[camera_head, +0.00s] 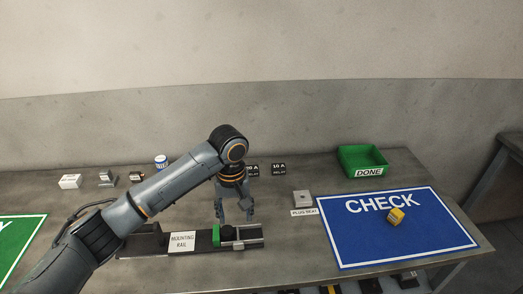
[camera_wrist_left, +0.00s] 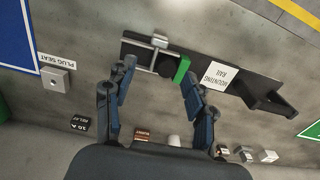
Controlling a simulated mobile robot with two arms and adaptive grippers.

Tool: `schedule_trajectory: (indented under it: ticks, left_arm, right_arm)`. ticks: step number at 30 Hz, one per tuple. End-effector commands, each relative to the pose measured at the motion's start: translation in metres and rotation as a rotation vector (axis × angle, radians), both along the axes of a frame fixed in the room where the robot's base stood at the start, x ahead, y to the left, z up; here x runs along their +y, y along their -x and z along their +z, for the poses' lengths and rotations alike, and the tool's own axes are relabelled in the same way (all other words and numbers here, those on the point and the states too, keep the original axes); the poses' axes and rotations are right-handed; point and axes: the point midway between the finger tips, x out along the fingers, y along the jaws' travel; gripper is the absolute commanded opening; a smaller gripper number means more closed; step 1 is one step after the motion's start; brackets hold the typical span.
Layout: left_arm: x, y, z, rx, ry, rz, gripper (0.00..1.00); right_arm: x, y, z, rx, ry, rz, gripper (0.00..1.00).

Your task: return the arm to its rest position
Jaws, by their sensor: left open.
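My left arm comes in from the left in the head view, and its gripper (camera_head: 234,212) points down above the table near the mounting rail. The gripper is open with nothing between its fingers; the wrist view shows both fingers (camera_wrist_left: 157,100) spread apart. The green block also shows in the wrist view (camera_wrist_left: 181,70). My right gripper is in neither view.
A blue CHECK mat (camera_head: 430,235) with a yellow block (camera_head: 396,216) lies at right. A green DONE bin (camera_head: 378,172) stands behind it. A plug seat (camera_head: 302,199) is right of the gripper. A white box (camera_head: 70,182), a can (camera_head: 161,162) and small parts stand at the back left.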

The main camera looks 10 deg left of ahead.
Motion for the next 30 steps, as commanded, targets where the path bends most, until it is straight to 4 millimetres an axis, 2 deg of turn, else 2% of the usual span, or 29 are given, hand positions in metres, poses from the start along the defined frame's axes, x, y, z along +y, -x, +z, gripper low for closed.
schedule_trajectory:
  ticks: [4, 7, 12, 17, 20, 23, 30]
  left_arm:
    - [-0.007, 0.006, -0.009, 0.000, 0.011, -0.029, 0.55]
    - [-0.022, 0.022, -0.029, -0.009, 0.043, -0.103, 0.55]
    - [-0.057, 0.068, -0.071, -0.066, 0.139, -0.280, 0.55]
    - [-0.074, 0.112, -0.096, -0.152, 0.213, -0.391, 0.55]
    - [-0.074, 0.139, -0.106, -0.208, 0.233, -0.429, 0.55]
    - [-0.064, 0.165, -0.113, -0.259, 0.228, -0.446, 0.55]
    - [-0.021, 0.217, -0.120, -0.324, 0.137, -0.454, 0.55]
  right_arm:
    - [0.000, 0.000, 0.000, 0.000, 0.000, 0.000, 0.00]
    - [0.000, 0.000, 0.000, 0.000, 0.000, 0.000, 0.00]
    - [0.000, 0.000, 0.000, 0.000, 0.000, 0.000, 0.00]
    - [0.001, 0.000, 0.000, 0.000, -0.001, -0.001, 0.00]
    - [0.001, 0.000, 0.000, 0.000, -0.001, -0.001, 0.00]
    - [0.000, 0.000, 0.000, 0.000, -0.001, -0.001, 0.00]
    - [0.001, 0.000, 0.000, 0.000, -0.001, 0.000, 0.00]
